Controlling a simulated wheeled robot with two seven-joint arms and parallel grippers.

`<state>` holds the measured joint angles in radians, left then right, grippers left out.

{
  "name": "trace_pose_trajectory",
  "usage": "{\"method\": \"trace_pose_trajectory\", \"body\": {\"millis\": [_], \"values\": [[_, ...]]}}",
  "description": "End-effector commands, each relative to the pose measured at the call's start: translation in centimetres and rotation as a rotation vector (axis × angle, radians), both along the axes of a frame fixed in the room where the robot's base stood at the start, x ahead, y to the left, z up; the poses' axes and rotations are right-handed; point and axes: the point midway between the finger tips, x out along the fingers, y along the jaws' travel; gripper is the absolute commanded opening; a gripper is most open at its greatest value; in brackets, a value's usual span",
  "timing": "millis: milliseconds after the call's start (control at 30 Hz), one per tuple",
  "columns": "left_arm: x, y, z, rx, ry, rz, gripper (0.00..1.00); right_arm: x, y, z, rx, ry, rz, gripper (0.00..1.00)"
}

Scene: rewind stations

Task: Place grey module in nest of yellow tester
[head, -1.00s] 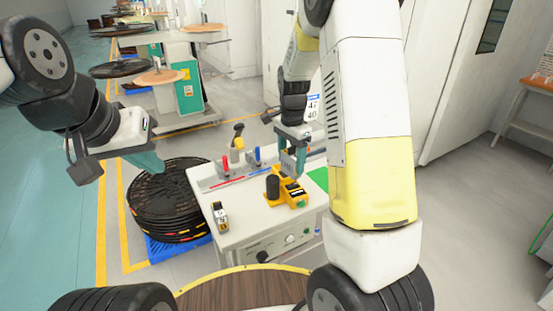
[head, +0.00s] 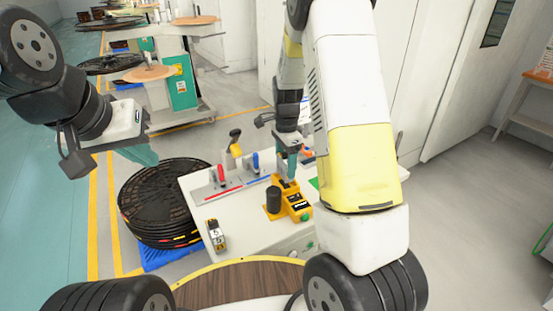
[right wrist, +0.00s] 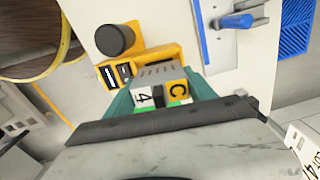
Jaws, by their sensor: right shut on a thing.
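The yellow tester (head: 294,207) stands on the white bench, with a black cylinder (head: 273,199) on its left side. It also shows in the right wrist view (right wrist: 150,55). My right gripper (head: 288,172) is at the tester's far side. In the right wrist view its teal fingers are shut on the grey module (right wrist: 156,74), which has a slotted grey top and faces marked 4 and C. The module overlaps the tester's edge there; I cannot tell whether it touches the nest. My left gripper (head: 138,154) hangs away to the left; its finger opening is not clear.
A black, white and yellow block (head: 215,235) stands at the bench's left front. A plate with red (head: 222,174) and blue (head: 255,162) levers lies behind the tester. Stacked black reels (head: 165,200) stand left of the bench. A round wooden top (head: 240,287) is nearest me.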

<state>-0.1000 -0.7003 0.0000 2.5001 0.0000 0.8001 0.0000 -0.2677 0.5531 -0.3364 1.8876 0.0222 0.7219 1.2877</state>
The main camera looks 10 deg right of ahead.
Motion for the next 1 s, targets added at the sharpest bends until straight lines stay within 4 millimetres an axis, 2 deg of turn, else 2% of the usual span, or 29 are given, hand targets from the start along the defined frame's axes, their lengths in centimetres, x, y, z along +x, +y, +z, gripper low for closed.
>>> {"method": "trace_pose_trajectory", "body": {"millis": [100, 200, 533, 567, 633, 667, 1000], "values": [[0.0, 0.0, 0.0, 0.000, 0.000, 0.000, 0.00, -0.1, 0.0, -1.9, -0.001, 0.004, 0.000, 0.16], [0.0, 0.0, 0.0, 0.000, 0.000, 0.000, 0.00, -0.1, 0.0, -2.8, 0.000, 0.003, 0.001, 0.16], [0.0, 0.0, 0.0, 0.000, 0.000, 0.000, 0.00, 0.0, 0.0, -3.1, 0.000, 0.001, 0.001, 0.16], [0.0, 0.0, 0.0, 0.000, 0.000, 0.000, 0.00, 0.0, 0.0, -3.1, 0.000, 0.001, 0.001, 0.67], [0.0, 0.0, 0.0, 0.000, 0.000, 0.000, 0.00, 0.0, 0.0, -3.1, 0.000, 0.001, 0.001, 0.81], [0.0, 0.0, 0.0, 0.000, 0.000, 0.000, 0.00, 0.0, 0.0, -3.1, 0.000, 0.001, 0.001, 0.85], [0.0, 0.0, 0.0, 0.000, 0.000, 0.000, 0.00, 0.0, 0.0, -2.9, 0.000, 0.000, 0.001, 0.85]]}}
